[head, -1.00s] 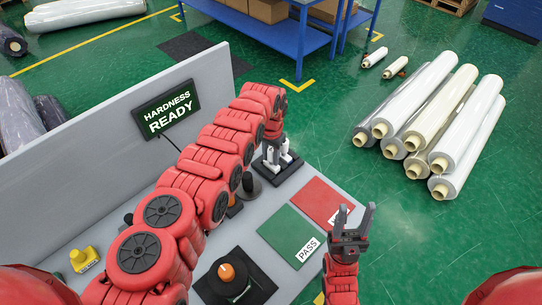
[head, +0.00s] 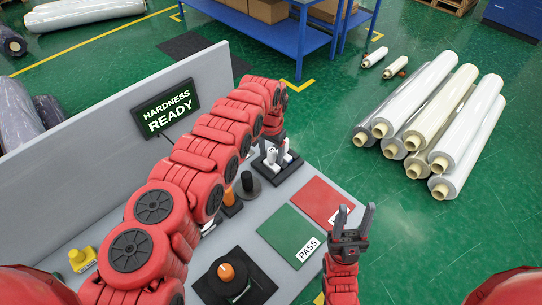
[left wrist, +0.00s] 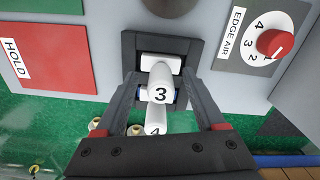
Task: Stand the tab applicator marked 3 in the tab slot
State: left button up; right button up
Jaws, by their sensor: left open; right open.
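The white tab applicator marked 3 (left wrist: 160,85) stands between the spread fingers of my left gripper (left wrist: 168,112) in the left wrist view, with gaps on both sides. Its lower end is at a dark tray (left wrist: 200,48) with a blue-edged slot (left wrist: 172,97); how it seats is hidden. A white applicator marked 4 (left wrist: 155,122) is close beside it. In the head view, my left gripper (head: 273,142) is over the dark tray (head: 287,170) and white applicators. My right gripper (head: 353,218) is open and empty, pointing up right of the bench.
A red pad (head: 318,198) and a green PASS pad (head: 289,232) lie nearby on the bench. A dark cylinder (head: 248,185) stands left of the tray. An edge-air dial with a red knob (left wrist: 274,42) is near the tray. The grey panel (head: 90,130) bounds the bench.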

pick_arm(q)
notch_tip(320, 180, up, 16)
jog(key=b, duration=0.3)
jog(key=shift+f+b, duration=0.25)
jog(key=shift+b, duration=0.05)
